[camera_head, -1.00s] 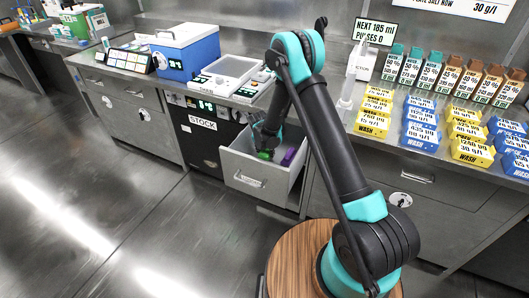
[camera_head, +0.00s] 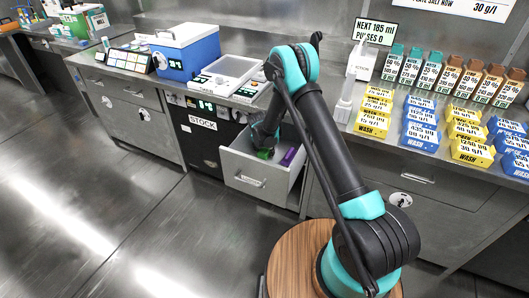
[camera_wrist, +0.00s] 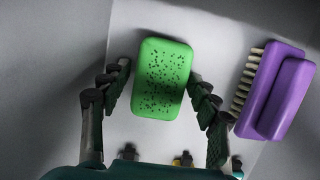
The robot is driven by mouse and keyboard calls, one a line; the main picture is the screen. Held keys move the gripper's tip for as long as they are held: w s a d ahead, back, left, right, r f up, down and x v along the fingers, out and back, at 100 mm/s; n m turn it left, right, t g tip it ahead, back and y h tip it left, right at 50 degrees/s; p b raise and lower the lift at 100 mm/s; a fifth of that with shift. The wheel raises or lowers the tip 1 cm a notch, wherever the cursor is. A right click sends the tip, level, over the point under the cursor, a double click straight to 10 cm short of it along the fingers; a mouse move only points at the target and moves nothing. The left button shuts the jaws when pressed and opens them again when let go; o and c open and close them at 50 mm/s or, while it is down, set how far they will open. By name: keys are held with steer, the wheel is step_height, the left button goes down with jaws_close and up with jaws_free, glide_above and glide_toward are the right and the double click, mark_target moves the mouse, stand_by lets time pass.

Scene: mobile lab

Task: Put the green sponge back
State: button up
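The green sponge (camera_wrist: 162,79), a rounded block with dark specks, lies in the open grey drawer and also shows in the head view (camera_head: 265,154). My gripper (camera_wrist: 163,82) reaches down into the drawer (camera_head: 258,187). In the wrist view its two fingers stand open on either side of the sponge. A narrow gap shows at the left finger, and the right finger is very close to the sponge's edge. In the head view my arm hides part of the drawer and the gripper's fingertips.
A purple brush (camera_wrist: 274,90) with pale bristles lies right of the sponge in the drawer, close to my right finger. The counter above holds a blue box (camera_head: 186,52), a scale (camera_head: 229,72) and rows of yellow and blue labelled blocks. The floor at left is clear.

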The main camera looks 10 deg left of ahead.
mark_target(264, 150)
steer(key=shift+r, duration=0.1)
steer(key=shift+r, duration=0.25)
steer(key=shift+v, duration=1.2)
steer(key=s+a, duration=0.1)
steer(key=s, duration=0.2)
steer(key=s+a, duration=0.1)
steer(key=s, duration=0.3)
steer(key=s+a, duration=0.2)
steer(key=s, duration=0.2)
steer(key=shift+s+a+r, duration=0.1)
steer(key=shift+s, duration=0.1)
steer(key=s+d+r+m, duration=0.3)
steer(key=d+r+m, duration=0.5)
steer(key=d+r, duration=0.2)
steer(key=s+d+r+m, duration=0.4)
steer(key=d+r+m, duration=0.4)
steer(key=d+r, duration=0.3)
steer(key=s+d+r+m, duration=0.1)
steer(key=s+d+m, duration=0.5)
steer(key=s+m, duration=0.2)
steer(key=s+d+r+m+t+y, duration=0.1)
steer(key=s+d+r+m, duration=0.1)
steer(key=s+d+m, duration=0.4)
steer(key=s+m, duration=0.2)
steer(key=s, duration=0.3)
steer(key=shift+d+r, duration=0.15)
steer(key=shift+d, duration=0.15)
